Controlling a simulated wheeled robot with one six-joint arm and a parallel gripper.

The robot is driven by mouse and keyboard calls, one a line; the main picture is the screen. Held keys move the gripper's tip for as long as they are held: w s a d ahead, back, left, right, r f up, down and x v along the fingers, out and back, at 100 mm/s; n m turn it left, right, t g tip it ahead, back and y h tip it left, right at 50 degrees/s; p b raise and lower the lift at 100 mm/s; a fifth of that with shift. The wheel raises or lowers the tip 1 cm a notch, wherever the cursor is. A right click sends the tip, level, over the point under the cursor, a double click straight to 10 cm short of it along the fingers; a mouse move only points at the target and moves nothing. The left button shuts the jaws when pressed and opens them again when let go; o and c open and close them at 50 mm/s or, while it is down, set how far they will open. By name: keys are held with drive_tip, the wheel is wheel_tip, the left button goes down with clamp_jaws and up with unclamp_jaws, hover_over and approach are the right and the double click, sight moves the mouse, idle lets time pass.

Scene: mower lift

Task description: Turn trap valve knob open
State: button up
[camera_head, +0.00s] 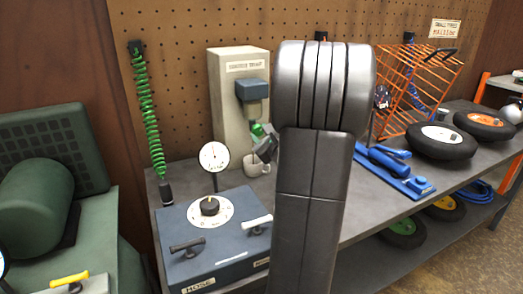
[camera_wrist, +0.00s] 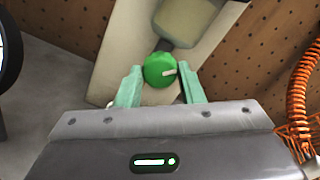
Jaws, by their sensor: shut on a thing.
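The trap valve knob is a round green knob (camera_wrist: 158,69) with a small white pointer that points right in the wrist view. It sits below the clear bowl of the trap (camera_head: 252,90), which is mounted on an upright beige panel (camera_head: 227,112). In the head view the knob shows only as a bit of green (camera_head: 258,130). My gripper (camera_wrist: 160,80) has its two pale green fingers on either side of the knob, shut on it. In the head view my gripper (camera_head: 264,143) is partly hidden by my arm.
A white mug (camera_head: 258,166) stands just below the knob. A gauge (camera_head: 214,157) and a blue-grey box with a black dial (camera_head: 210,205) stand in front. A green coiled hose (camera_head: 147,110) hangs left. A blue tool (camera_head: 390,165) and wheels (camera_head: 442,140) lie right.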

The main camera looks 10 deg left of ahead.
drive_tip(key=n+b, duration=0.2)
drive_tip(key=b, duration=0.1)
drive_tip(key=n+b, duration=0.2)
drive_tip(key=b, duration=0.2)
drive_tip(key=shift+f+n, duration=0.3)
drive_tip(key=shift+f, duration=0.05)
drive_tip(key=n+b, duration=0.3)
drive_tip(key=b, duration=0.2)
drive_tip(key=shift+r, duration=0.2)
drive_tip(key=shift+r+n+b, duration=0.1)
drive_tip(key=shift+n+b, duration=0.5)
drive_tip(key=shift+b, duration=0.1)
drive_tip(key=shift+r, duration=0.1)
drive_tip(key=o, duration=1)
drive_tip(key=v, duration=1.3)
drive_tip(key=shift+s+d, duration=0.25)
drive_tip(key=shift+s, duration=0.1)
